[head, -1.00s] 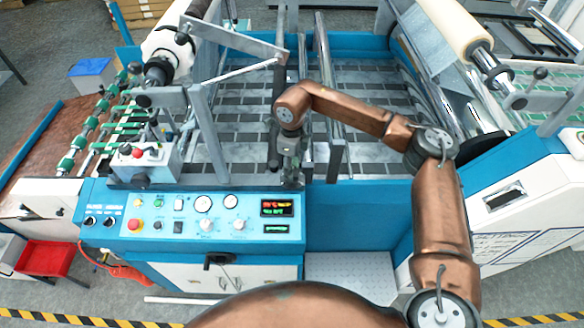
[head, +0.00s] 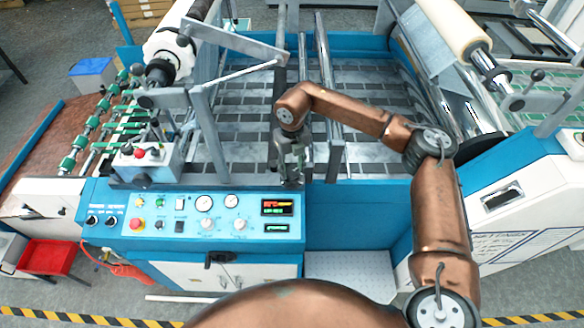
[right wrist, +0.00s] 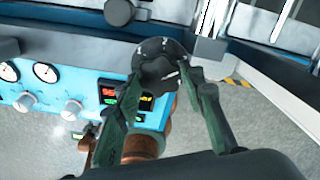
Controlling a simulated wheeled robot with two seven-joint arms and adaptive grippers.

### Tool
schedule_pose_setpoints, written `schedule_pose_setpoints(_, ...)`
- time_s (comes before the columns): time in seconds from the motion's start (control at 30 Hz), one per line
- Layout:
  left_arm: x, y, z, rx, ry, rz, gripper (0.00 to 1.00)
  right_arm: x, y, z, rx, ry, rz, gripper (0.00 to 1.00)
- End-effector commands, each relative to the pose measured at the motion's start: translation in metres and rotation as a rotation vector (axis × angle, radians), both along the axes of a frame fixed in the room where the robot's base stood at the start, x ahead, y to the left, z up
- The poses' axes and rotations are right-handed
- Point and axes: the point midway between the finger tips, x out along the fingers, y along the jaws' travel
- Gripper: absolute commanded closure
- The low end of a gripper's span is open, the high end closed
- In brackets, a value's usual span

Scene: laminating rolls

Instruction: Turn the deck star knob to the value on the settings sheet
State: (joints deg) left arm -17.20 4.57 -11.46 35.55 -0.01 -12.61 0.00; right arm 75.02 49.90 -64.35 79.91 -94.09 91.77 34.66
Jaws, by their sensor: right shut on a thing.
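The deck star knob (right wrist: 156,70) is black and lobed, with a small pale mark on its face, and shows in the right wrist view. My right gripper (right wrist: 165,84) is shut on it, one finger on each side. In the head view, my right gripper (head: 291,172) points down at the deck's front edge, behind the blue control panel, and hides the knob. A white sheet with dark lines (head: 520,245) is on the machine's right housing. Its writing is too small to read. My left gripper is out of view.
The blue control panel (head: 150,240) carries gauges, knobs, a red button and a lit display (head: 277,208) just in front of my gripper. A grey bar (head: 335,120) stands close to the right of my gripper. The slatted deck (head: 240,115) lies behind.

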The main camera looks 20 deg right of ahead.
Motion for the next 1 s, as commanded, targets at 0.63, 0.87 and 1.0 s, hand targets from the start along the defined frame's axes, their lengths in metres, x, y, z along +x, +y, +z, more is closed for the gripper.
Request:
schedule_pose_setpoints(0.63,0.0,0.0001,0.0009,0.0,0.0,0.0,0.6,0.001,0.0004,0.0008,0.001,-0.003,-0.055,0.88)
schedule_pose_setpoints(0.87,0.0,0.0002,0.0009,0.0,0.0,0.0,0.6,0.0006,0.0002,0.0006,0.0,-0.002,-0.054,0.49)
schedule_pose_setpoints(1.0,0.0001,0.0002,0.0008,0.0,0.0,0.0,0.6,0.0004,0.0001,0.0003,0.0,-0.001,-0.054,0.46)
